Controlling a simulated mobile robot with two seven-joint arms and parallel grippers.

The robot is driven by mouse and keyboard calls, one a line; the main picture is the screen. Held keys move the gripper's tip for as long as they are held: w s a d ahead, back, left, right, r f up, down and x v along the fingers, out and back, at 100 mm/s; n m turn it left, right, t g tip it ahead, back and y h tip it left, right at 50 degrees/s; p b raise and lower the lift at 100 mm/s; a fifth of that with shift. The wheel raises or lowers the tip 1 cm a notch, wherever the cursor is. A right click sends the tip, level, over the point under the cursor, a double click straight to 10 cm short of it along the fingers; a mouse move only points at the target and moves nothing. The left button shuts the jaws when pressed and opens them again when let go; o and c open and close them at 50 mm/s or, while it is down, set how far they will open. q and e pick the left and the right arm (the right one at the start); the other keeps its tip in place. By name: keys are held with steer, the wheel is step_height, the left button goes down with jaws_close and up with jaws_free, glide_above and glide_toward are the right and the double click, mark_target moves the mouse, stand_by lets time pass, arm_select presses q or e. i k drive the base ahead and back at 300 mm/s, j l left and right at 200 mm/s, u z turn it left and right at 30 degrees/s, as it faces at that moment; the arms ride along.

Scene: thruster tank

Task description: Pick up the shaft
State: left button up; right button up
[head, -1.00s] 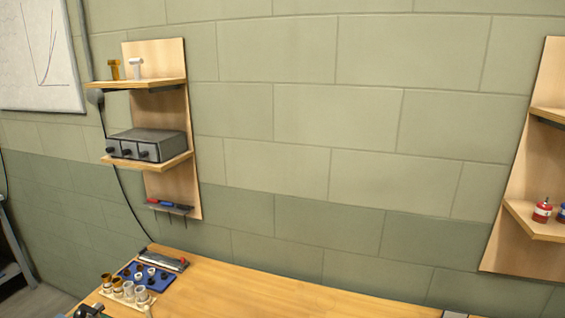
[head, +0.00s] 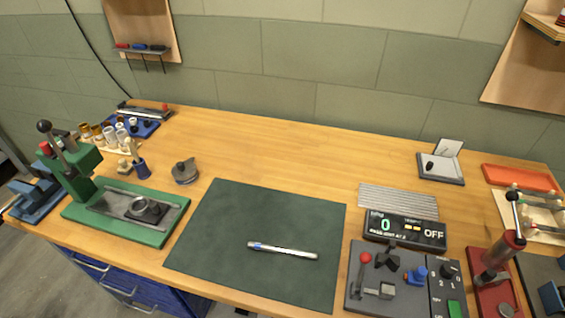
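A slim silver shaft (head: 290,252) with a blue band near its left end lies on the dark green mat (head: 225,215) in the middle of the bench. It lies roughly left to right, tilted slightly down to the right, near the mat's front right part. Nothing covers it. Neither of my grippers is in the head view.
A green press (head: 125,215) stands left of the mat, with a small grey round part (head: 185,171) behind it. A grey control fixture (head: 405,285) with levers and a display reading 0 and OFF (head: 405,230) stands right. The wooden bench (head: 290,150) behind the mat is clear.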

mark_target(299, 253)
steer(key=i+l+u, duration=0.1)
steer(key=i, duration=0.25)
steer(key=k+l+u, duration=0.2)
steer(key=l+u, duration=0.2)
steer(key=i+l+u, duration=0.15)
steer(key=l+u, duration=0.25)
steer(key=i+l+u, duration=0.1)
steer(key=l+u, duration=0.3)
